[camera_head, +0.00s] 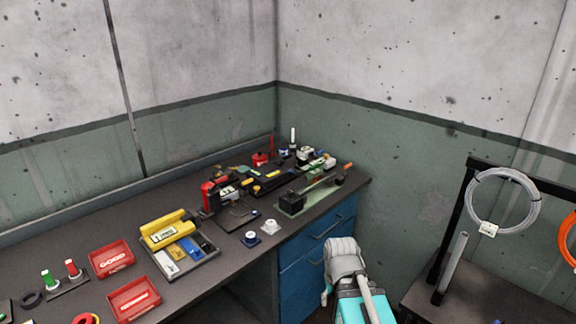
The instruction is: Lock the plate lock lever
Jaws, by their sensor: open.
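A device with a grey-green base plate (308,198) stands near the right end of the dark workbench. A thin bar runs along it, and a small orange-red tip (348,166) shows at its far right end. This may be the plate lock lever, but it is too small to tell, and I cannot tell whether it is locked. Part of my grey and teal arm shows at the bottom, in front of the blue drawers. My gripper's fingers cannot be made out in this view.
The workbench (222,268) holds a grey tray (205,250) with yellow and blue items, red bins (110,258), push buttons and a cluster of small devices at the back corner. Blue drawers (300,282) are below. A rack with a cable coil (478,205) stands right.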

